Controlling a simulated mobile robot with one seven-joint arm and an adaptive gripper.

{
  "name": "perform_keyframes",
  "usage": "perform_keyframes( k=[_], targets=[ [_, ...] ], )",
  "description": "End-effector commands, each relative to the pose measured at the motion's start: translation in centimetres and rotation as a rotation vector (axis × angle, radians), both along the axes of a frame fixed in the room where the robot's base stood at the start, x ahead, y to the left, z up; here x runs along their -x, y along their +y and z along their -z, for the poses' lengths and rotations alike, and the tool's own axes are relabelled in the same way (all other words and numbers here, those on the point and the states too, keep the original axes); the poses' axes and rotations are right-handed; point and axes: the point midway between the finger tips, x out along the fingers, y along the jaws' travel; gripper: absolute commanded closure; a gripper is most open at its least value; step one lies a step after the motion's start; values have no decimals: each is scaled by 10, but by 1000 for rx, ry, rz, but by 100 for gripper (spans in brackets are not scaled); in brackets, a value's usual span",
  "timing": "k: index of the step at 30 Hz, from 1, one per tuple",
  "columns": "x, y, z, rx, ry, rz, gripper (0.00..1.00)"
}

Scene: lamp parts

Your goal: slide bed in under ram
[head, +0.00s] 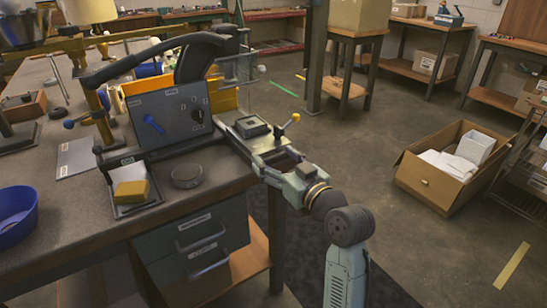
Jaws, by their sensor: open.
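The press has a grey front panel (170,118) with a blue lever and a long black handle (150,55) above it. Its sliding bed (270,141) is a pale plate that sticks out to the right, past the bench corner. A small dark square block (250,127) sits on the bed. A yellow-knobbed handle (288,124) stands at the bed's right side. My gripper (278,160) is open at the bed's near outer end; I cannot tell whether it touches. The ram is not clearly visible.
A clear guard (235,75) stands behind the bed. On the bench are a tray with a yellow sponge (131,194), a dark round dish (187,176) and a blue bowl (14,215). A cardboard box (437,181) sits on the floor at right. Floor between is clear.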

Motion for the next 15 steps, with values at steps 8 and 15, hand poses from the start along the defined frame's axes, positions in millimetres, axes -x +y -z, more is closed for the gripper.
perform_keyframes(
  k=[8,15],
  targets=[
    [46,-33,0,-2,-2,3,31],
    [79,-57,0,-1,-2,-1,31]
  ],
)
